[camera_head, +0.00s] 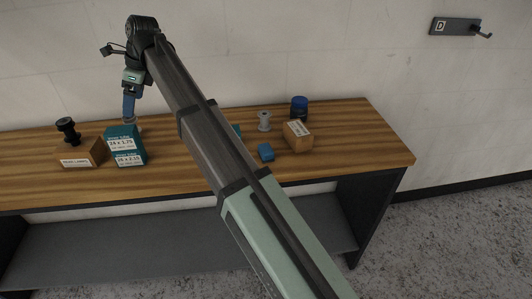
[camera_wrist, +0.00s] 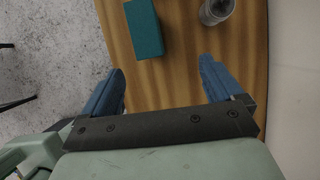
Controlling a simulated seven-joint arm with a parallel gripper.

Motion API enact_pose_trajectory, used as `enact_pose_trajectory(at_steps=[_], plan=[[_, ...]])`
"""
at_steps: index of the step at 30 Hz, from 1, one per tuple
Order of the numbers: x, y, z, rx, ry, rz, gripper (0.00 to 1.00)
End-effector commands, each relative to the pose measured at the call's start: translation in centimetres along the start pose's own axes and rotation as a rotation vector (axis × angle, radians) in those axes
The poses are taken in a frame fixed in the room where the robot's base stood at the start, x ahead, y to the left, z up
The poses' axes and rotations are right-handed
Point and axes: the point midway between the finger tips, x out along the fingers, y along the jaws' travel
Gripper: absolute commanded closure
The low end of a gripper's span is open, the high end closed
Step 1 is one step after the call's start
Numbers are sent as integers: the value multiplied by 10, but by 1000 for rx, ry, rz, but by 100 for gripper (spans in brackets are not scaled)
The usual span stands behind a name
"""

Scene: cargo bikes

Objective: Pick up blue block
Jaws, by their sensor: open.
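A small blue block (camera_head: 266,152) lies on the wooden workbench (camera_head: 350,135), right of my arm and in front of a grey spool. My gripper (camera_head: 129,112) is far to its left, at the back left of the bench, above and behind a stack of teal boxes. In the wrist view my gripper (camera_wrist: 160,70) is open, its two blue fingers wide apart with nothing between them. The blue block is not visible in the wrist view.
Teal boxes (camera_head: 125,146) and a cardboard box (camera_head: 82,153) stand left. A grey spool (camera_head: 264,121), a brown box (camera_head: 297,136) and a dark blue-topped jar (camera_head: 299,107) surround the block's back and right. A teal box (camera_wrist: 145,28) and metallic cylinder (camera_wrist: 215,10) lie beyond my fingers.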

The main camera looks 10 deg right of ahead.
Motion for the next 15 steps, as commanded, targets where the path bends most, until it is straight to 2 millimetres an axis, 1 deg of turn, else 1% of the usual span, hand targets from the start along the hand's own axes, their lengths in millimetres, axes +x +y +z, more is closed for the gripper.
enact_pose_trajectory(at_steps=[1, 2, 3, 5, 6, 9, 15], plan=[[-8, -13, -17, 26, 0, -12, 6], [-12, -19, -27, 40, 0, -18, 6], [-19, -28, -43, 62, -1, -28, 6], [-29, -40, -67, 95, -1, -43, 6], [-35, -45, -84, 116, -2, -53, 6], [-48, -54, -119, 159, -2, -73, 6], [-66, -60, -176, 227, 13, -112, 6]])
